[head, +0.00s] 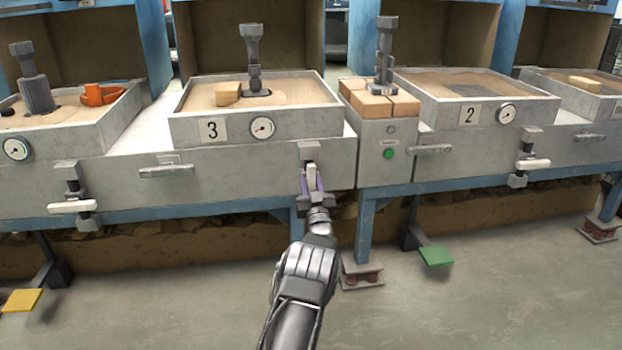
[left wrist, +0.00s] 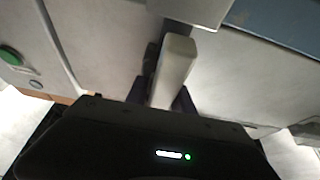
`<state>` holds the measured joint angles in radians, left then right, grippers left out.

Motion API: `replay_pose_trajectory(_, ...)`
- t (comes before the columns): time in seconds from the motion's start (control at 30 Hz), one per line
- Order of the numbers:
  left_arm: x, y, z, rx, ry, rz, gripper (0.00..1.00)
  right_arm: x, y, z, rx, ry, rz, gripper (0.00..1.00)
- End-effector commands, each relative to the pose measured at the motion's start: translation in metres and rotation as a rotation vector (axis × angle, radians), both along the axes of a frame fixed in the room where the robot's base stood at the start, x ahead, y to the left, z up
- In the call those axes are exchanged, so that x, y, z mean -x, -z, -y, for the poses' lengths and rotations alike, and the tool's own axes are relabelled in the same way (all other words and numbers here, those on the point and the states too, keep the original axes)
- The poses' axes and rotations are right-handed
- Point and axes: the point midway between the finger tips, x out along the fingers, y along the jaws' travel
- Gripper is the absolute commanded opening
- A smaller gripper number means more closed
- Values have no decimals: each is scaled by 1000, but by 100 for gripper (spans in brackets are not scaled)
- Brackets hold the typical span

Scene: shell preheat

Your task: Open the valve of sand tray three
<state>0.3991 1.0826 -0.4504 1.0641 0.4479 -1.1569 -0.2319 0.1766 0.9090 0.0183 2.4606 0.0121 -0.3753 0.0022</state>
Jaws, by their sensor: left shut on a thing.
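Sand tray three (head: 300,123) stands at centre left in the head view, with a "3" plate (head: 213,130) and a round gauge (head: 262,128) on its front wall. Its valve (head: 309,150) is on the grey cabinet front below the tray's right end. The white valve lever (head: 311,172) points roughly downward in the picture. My left gripper (head: 313,188) is shut on the lever, its fingers on either side. In the left wrist view the pale lever (left wrist: 176,65) lies between the dark fingers (left wrist: 168,98). My right gripper is not in view.
Tray two's valve lever (head: 533,164) and the far-left valve lever (head: 72,207) lie sideways. A green button (head: 388,153) is on the post right of my gripper. Yellow (head: 21,300) and green (head: 436,256) pedals stand low over the floor. A drawer-like handle (head: 167,170) is left.

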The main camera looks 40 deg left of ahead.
Motion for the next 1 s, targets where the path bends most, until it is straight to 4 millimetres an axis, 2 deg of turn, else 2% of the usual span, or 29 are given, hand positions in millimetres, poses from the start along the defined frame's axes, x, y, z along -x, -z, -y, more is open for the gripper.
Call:
replay_pose_trajectory(0.1,0,1,0,5,0,3,0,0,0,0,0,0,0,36)
replay_pose_trajectory(0.13,0,1,0,5,0,3,32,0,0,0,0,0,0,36)
replay_pose_trajectory(0.3,0,1,0,3,0,2,44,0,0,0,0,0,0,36)
replay_pose_trajectory(0.67,2,1,4,2,0,0,44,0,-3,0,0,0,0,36)
replay_pose_trajectory(1.0,28,19,42,5,1,-3,44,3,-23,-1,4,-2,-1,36)
